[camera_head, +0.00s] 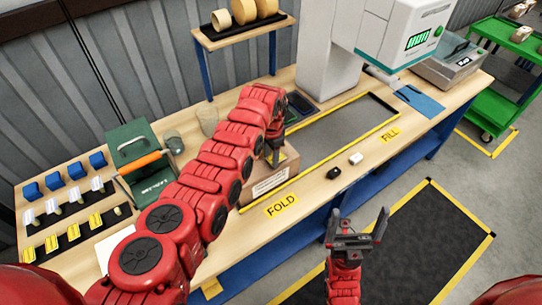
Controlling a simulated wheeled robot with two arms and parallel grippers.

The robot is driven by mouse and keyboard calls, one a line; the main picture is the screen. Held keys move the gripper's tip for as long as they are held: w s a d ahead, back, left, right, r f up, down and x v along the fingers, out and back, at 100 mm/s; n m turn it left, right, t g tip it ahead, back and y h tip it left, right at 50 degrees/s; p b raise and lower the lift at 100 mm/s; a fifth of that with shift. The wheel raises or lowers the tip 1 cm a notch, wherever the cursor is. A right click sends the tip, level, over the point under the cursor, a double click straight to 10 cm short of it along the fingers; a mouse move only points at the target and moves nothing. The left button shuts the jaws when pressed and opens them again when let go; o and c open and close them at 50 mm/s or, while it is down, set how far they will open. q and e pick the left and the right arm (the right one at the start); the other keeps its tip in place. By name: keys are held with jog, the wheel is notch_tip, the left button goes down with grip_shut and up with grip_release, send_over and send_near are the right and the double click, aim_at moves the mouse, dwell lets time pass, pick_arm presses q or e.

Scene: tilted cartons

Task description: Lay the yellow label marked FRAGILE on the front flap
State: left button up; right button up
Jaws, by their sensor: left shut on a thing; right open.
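A brown carton (265,185) with printing on its near side stands on the workbench, behind the yellow FOLD mark. My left arm reaches across it, and my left gripper (274,157) points down at the carton's top. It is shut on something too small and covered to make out. The front flap cannot be told apart from the carton's top here. Several yellow labels (73,232) sit in the front row of a dark rack at the left; their writing is unreadable. My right gripper (354,232) is open and empty in front of the bench, over the floor.
Rows of white (75,195) and blue (53,181) pieces stand behind the yellow ones. A green box (130,145) with an orange-handled tool is beside them. A black item (334,172) and a white item (355,158) lie right of the carton. A framed grey area (345,132) is clear.

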pick_arm(q)
jog(key=shift+f+b, duration=0.3)
dwell(0.6)
jog(key=o, duration=1.3)
jog(key=shift+o, duration=0.2)
jog(key=shift+r, duration=0.1)
jog(key=shift+a+r+p, duration=0.1)
jog(key=shift+r+p, duration=0.8)
jog(key=shift+r, duration=0.3)
notch_tip(320, 180, up, 2)
jog(key=shift+r+p, duration=0.1)
jog(key=shift+p, duration=0.45)
jog(key=shift+r+p, duration=0.4)
jog(key=shift+r, duration=0.75)
